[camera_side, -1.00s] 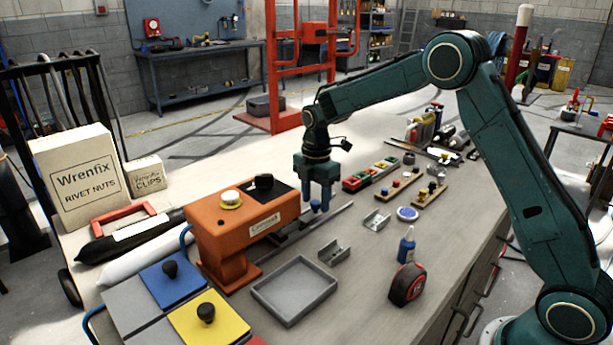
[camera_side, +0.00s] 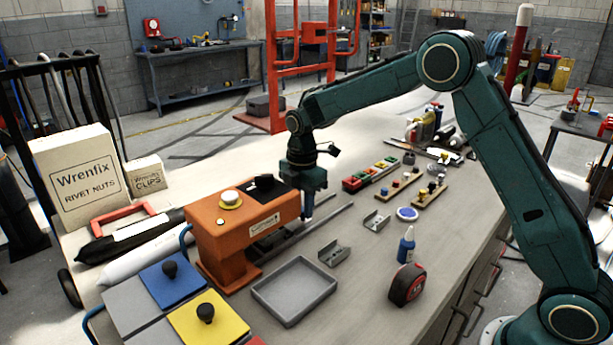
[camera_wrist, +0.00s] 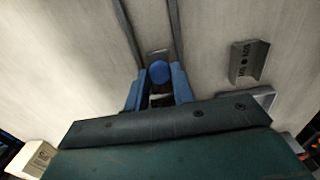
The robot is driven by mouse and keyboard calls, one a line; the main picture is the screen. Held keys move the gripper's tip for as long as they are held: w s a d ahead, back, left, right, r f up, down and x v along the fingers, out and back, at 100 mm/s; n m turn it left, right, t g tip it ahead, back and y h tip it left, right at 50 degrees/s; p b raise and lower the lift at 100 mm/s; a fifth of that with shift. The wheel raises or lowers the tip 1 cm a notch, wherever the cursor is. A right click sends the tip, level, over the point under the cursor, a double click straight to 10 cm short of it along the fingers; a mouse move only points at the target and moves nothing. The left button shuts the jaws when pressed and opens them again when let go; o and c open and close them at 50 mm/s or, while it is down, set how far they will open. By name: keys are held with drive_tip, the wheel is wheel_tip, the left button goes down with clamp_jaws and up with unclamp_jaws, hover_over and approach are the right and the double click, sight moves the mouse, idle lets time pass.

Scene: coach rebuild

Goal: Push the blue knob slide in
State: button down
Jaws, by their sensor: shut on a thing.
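The blue knob (camera_wrist: 160,72) shows in the wrist view between my gripper's blue fingers (camera_wrist: 158,90), on a slide between two dark rails (camera_wrist: 174,30). My gripper (camera_side: 307,212) is shut on the knob. In the side view it points down over the rails (camera_side: 325,217), close to the right end of the orange machine (camera_side: 235,245). The fingers and the machine hide most of the slide and the knob there.
A grey tray (camera_side: 260,293) and a small metal bracket (camera_side: 334,254) lie in front of the rails. A blue bottle (camera_side: 407,246) and a red tape measure (camera_side: 407,286) stand to the right. Blue (camera_side: 185,285) and yellow (camera_side: 222,326) plates with black knobs lie at front left.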

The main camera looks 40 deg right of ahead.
drive_tip(key=shift+a, duration=0.3)
drive_tip(key=c, duration=1.2)
unclamp_jaws()
drive_tip(key=shift+o, duration=0.2)
drive_tip(key=shift+d, duration=0.1)
drive_tip(key=shift+r, duration=0.15)
wheel_tip(320, 180, up, 14)
